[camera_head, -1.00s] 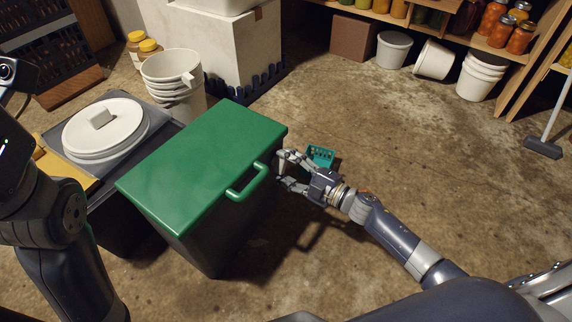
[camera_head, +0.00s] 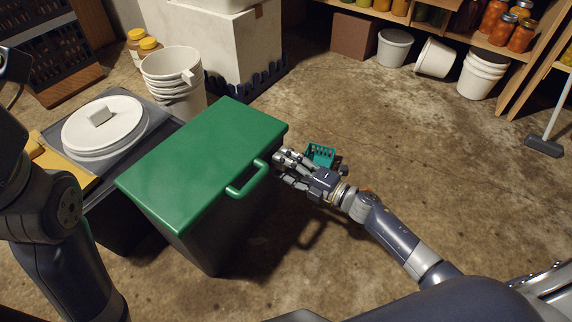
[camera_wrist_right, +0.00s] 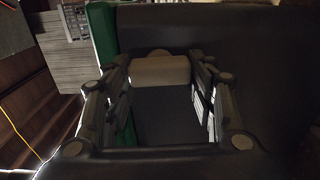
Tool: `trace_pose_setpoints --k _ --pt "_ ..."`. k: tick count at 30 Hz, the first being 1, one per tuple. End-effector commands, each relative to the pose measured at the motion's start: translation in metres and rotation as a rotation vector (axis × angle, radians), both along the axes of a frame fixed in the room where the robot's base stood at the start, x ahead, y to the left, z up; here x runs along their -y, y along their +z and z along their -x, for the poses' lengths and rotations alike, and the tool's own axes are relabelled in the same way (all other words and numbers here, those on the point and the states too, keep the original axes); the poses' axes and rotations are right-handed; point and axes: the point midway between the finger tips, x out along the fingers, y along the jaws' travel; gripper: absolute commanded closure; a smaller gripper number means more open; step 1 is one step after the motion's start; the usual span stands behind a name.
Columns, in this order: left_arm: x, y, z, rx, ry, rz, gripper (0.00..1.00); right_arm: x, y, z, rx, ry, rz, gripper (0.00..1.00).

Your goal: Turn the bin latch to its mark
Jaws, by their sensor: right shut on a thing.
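The bin (camera_head: 215,232) is a dark box with a green lid (camera_head: 200,165) and a green handle loop (camera_head: 247,180) on its right edge. My right gripper (camera_head: 279,160) is at the bin's right side, just beyond the handle. In the right wrist view, a pale, blocky latch (camera_wrist_right: 160,70) on the bin's dark wall sits between the fingers of my right gripper (camera_wrist_right: 160,85), which are shut on it. I cannot make out a mark. The latch is hidden in the head view. The left arm shows at the left edge, but its gripper is out of view.
A teal basket (camera_head: 320,154) is on the floor behind my right gripper. A tub with a white round lid (camera_head: 105,128) and stacked white buckets (camera_head: 172,75) stand left of and behind the bin. The floor on the right is clear up to a broom (camera_head: 545,145).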

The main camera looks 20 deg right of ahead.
Motion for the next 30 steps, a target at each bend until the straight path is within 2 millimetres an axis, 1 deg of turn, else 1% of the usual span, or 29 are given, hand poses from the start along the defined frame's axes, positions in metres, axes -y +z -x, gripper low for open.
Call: trace_pose_setpoints --k 9,10,11,12,23,26,30 --pt "-0.001 0.0 0.001 0.001 -0.001 0.004 0.6 -0.001 -0.001 0.001 0.002 0.003 0.005 0.72" --pt "-0.001 0.0 0.001 0.0 -0.002 0.005 0.6 -0.001 -0.001 0.001 0.002 0.003 0.005 0.44" --pt "-0.001 0.0 0.001 0.0 -0.002 0.006 0.6 -0.001 -0.001 0.001 0.002 0.003 0.005 0.37" --pt "-0.001 0.0 0.0 0.0 -0.002 0.006 0.6 -0.001 -0.001 0.001 0.002 0.002 0.005 0.28" --pt "-0.001 -0.002 -0.003 -0.01 0.0 0.003 0.6 0.0 -0.001 0.001 0.001 0.001 0.003 0.28" --pt "-0.001 -0.002 -0.002 -0.009 0.0 0.003 0.6 0.005 -0.002 0.007 -0.002 0.0 0.003 0.28" --pt "-0.001 -0.002 -0.002 -0.007 0.0 0.003 0.6 0.019 -0.002 0.025 -0.001 0.0 0.006 0.28"
